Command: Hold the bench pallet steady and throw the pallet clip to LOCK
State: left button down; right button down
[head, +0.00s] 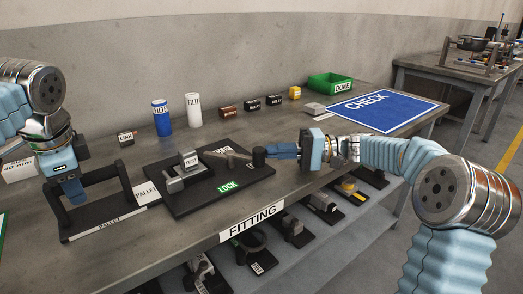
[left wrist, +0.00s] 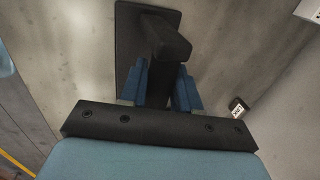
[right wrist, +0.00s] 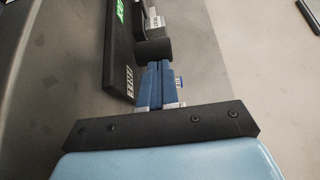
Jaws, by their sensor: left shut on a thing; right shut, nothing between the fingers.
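The bench pallet is a black plate (head: 190,200) on the bench, with a black handle frame (head: 125,190) at its left. It carries a grey fixture (head: 185,175) with a small tagged block and a green LOCK label (head: 228,187). The clip's lever (head: 237,154) points right and ends in a black knob (head: 259,157); the knob also shows in the right wrist view (right wrist: 153,50). My left gripper (head: 72,194) is shut on the black handle, seen between its fingers in the left wrist view (left wrist: 165,45). My right gripper (head: 272,152) is shut and empty, its tips at or very near the knob's right side.
Blue (head: 161,118) and white (head: 193,109) filter cans and several small labelled blocks stand behind the pallet. A blue CHECK mat (head: 375,112) and green DONE bin (head: 330,83) lie at the back right. Parts fill the shelf below (head: 300,258).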

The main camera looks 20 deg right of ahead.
pick_arm(q)
jog(key=shift+f, duration=0.3)
pick_arm(e)
jog(key=shift+s+a+t, duration=0.15)
jog(key=shift+s+t, duration=0.1)
jog(key=shift+t, duration=0.05)
pick_arm(q)
jog(key=shift+d, duration=0.1)
pick_arm(e)
jog(key=shift+s+a+m+t+h, duration=0.3)
jog(key=shift+s+m+t, duration=0.1)
jog(key=shift+m+t, duration=0.15)
jog(key=shift+s+a+m+t+h, duration=0.2)
jog(key=shift+s+m+t+h, duration=0.15)
jog(key=shift+m+t, duration=0.15)
jog(key=s+a+m+t+h, duration=0.1)
jog(key=s+a+m+t, duration=0.1)
jog(key=t, duration=0.1)
jog(key=shift+h, duration=0.25)
jog(key=a, duration=0.1)
jog(key=s+a, duration=0.1)
jog(key=shift+s+a, duration=0.25)
jog(key=shift+a, duration=0.1)
jog(key=shift+s+a+f, duration=0.1)
jog(key=shift+s+a, duration=0.15)
jog(key=shift+a, duration=0.6)
jog(key=shift+s+a, duration=0.2)
jog(key=shift+a, duration=0.65)
